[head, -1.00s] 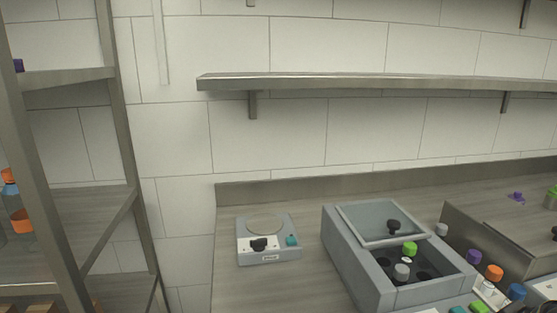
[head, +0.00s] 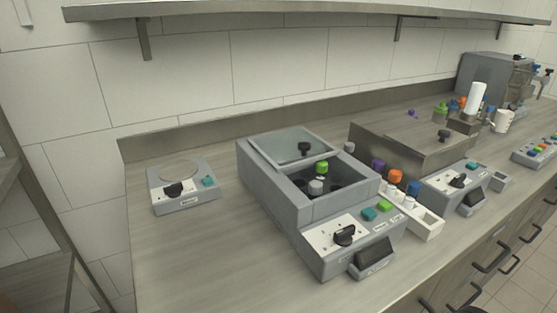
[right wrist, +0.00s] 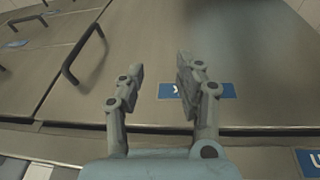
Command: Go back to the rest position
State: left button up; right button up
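My right gripper (right wrist: 155,88) shows in the right wrist view. Its two fingers stand apart with nothing between them. It hangs in front of grey cabinet fronts (right wrist: 240,40) with a dark bar handle (right wrist: 85,50) to its left. A blue label (right wrist: 197,91) shows behind the right finger. Neither of my grippers shows in the head view, and the left gripper is not seen at all.
A steel counter (head: 200,265) runs along the wall. On it stand a small scale-like device (head: 183,188), a grey machine (head: 310,180) with a black knob, a rack of coloured-cap bottles (head: 415,215) and a second machine (head: 455,185). Cabinet handles (head: 490,257) stick out at lower right.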

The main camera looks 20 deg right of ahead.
jog(key=s+d+f+g+b, duration=0.15)
jog(key=s+f, duration=0.35)
jog(key=f, duration=0.6)
jog(key=s+f+t+b, duration=0.1)
jog(key=s+f+b, duration=0.25)
jog(key=f, duration=0.75)
jog(key=s+f+g+b, duration=0.1)
jog(key=s+f+b, duration=0.1)
jog(key=s+f, duration=0.8)
jog(key=s, duration=0.3)
jog(key=shift+d+f, duration=0.15)
jog(key=shift+g, duration=0.25)
